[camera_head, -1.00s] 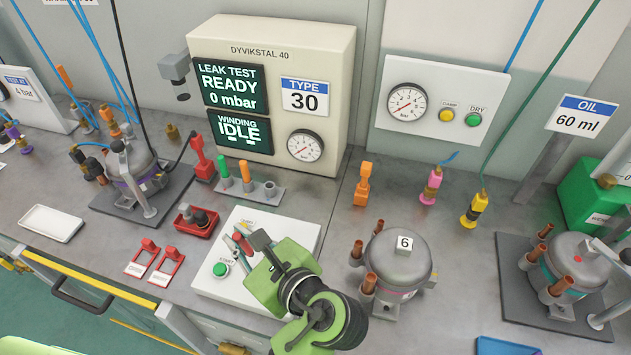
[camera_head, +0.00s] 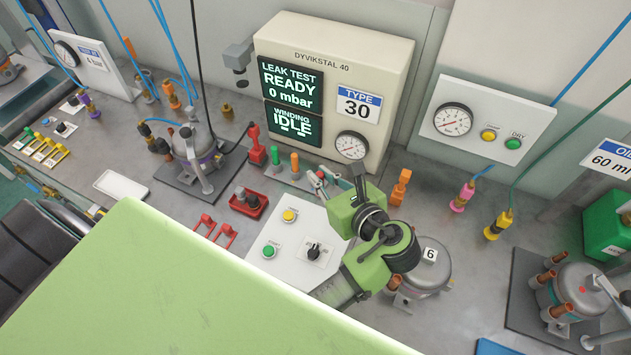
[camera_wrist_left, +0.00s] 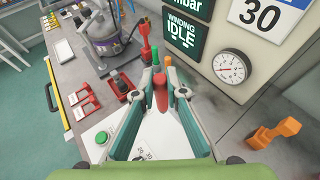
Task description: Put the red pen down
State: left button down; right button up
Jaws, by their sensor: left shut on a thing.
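My left gripper (camera_head: 324,182) is shut on the red pen (camera_wrist_left: 160,92), which shows between the two fingers in the left wrist view. In the head view the gripper is at the right part of the grey pen stand (camera_head: 288,177), in front of the leak test machine. A green pen (camera_head: 277,161) and an orange pen (camera_head: 295,162) stand upright in the stand, left of the gripper. The stand's right end is largely hidden by the gripper. I cannot tell whether the red pen's lower end touches the stand. My right gripper is not in view.
The white control panel (camera_head: 280,250) with buttons and a knob lies below the gripper. A red tray (camera_head: 248,204) is to its left. An orange fitting (camera_head: 400,187) stands to the right, and a compressor marked 6 (camera_head: 430,272) is below right. The leak test machine (camera_head: 335,60) rises behind.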

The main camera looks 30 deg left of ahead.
pick_arm(q)
jog(key=w+a+f+b, duration=0.2)
jog(key=w+f, duration=0.1)
jog(key=f, duration=0.1)
jog(key=w+a+f+b, duration=0.2)
jog(key=w+a+f, duration=0.1)
jog(key=w+f, duration=0.1)
jog(key=w+a+f+b, duration=0.2)
jog(key=w+f, duration=0.2)
jog(key=shift+w+a+f, duration=0.25)
jog(key=shift+a+f, duration=0.05)
jog(key=shift+f, duration=0.1)
jog(key=shift+s, duration=0.15)
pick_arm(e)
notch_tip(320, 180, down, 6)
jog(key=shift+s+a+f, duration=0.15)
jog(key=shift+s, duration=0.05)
pick_arm(q)
jog(key=c, duration=2.1)
grip_release()
jog(key=shift+f, duration=0.1)
jog(key=shift+o, duration=0.3)
jog(key=shift+w+a, duration=0.1)
jog(key=shift+w, duration=0.15)
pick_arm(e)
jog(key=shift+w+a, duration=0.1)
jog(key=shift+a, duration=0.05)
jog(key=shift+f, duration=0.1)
